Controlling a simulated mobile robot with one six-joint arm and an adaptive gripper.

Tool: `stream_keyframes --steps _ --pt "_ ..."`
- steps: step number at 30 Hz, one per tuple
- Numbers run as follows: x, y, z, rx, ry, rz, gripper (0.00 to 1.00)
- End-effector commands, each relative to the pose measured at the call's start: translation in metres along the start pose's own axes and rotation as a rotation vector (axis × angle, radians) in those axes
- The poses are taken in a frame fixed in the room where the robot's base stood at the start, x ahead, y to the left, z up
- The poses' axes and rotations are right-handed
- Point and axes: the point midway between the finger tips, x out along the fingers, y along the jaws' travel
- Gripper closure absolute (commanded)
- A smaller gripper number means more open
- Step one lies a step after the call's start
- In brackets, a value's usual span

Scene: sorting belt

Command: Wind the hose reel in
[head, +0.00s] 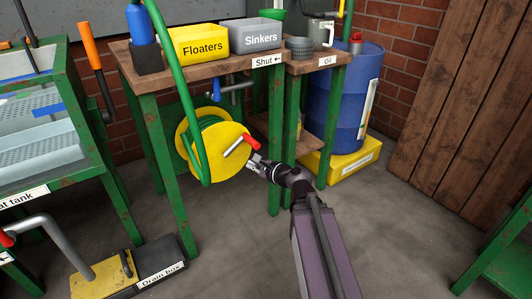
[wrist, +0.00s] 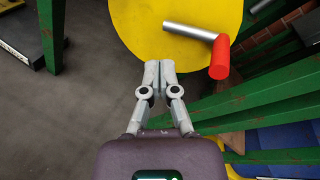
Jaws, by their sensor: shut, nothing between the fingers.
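The hose reel (head: 217,160) has yellow discs with green hose wound between them and stands under the wooden table. Its yellow face (wrist: 175,20) fills the top of the wrist view. A grey crank arm (head: 235,146) on the face ends in a red handle (head: 249,141); in the wrist view the red handle (wrist: 219,58) lies right of my fingertips. The green hose (head: 172,80) loops up from the reel past the tabletop. My gripper (head: 255,161) is shut and empty, just below the handle in the head view. In the wrist view, my gripper (wrist: 159,68) has its fingertips together, apart from the handle.
Green table legs (head: 276,150) stand close right of the reel. A yellow bin (head: 201,44) and a grey bin (head: 256,36) sit above. A blue barrel (head: 345,100) stands at right, a drain box (head: 160,262) at front left. The middle floor is clear.

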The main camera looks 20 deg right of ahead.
Motion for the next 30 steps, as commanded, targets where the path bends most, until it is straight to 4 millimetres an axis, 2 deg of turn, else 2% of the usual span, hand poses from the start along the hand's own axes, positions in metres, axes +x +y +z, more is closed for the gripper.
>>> stream_keyframes --steps 1,3,8,15,24,30 --pt "0.000 0.004 0.016 -0.104 0.015 0.067 1.00" --pt "0.000 0.018 0.024 -0.259 0.034 0.167 1.00" --pt "-0.006 0.047 0.037 -0.599 0.059 0.407 1.00" --pt "-0.034 0.076 0.046 -1.060 0.043 0.798 1.00" --pt "-0.086 0.080 0.053 -1.474 -0.045 1.288 1.00" --pt "-0.108 0.075 0.055 -1.584 -0.094 1.477 1.00"
